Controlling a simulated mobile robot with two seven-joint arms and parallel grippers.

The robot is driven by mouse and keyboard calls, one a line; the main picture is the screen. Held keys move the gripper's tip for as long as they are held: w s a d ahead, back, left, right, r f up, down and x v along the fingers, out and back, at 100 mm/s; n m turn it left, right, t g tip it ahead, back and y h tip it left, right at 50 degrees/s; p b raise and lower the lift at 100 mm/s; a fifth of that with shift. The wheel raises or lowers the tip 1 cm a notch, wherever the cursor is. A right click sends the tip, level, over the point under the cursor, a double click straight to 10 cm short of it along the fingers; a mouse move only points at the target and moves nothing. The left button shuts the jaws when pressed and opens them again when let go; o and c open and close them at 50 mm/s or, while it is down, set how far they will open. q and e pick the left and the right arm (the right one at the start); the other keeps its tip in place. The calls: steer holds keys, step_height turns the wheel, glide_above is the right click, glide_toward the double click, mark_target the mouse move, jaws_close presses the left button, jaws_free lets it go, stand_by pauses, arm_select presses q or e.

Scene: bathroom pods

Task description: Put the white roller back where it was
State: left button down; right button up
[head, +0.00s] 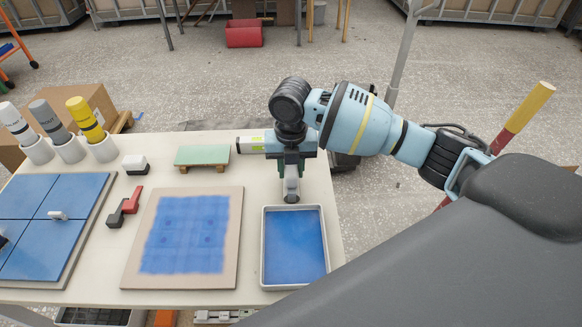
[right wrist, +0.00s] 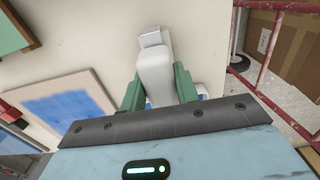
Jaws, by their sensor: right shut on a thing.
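My right gripper (head: 291,170) points down over the table's right part, behind the blue paint tray (head: 265,250). It is shut on the white roller (head: 291,188), which shows below the fingers just behind the tray's back rim. In the right wrist view, the roller's white body (right wrist: 155,72) lies between the two green fingers (right wrist: 160,90). Its near part is hidden by the gripper. I cannot tell whether the roller touches the table. My left gripper is not in view.
A board with a blue painted square (head: 185,232) lies left of the tray. Bottles stand in white cups (head: 70,150) at the back left.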

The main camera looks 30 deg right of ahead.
steer(key=shift+f, duration=0.2)
steer(key=o, duration=1)
step_height(320, 180, up, 12)
steer(key=shift+r, duration=0.2)
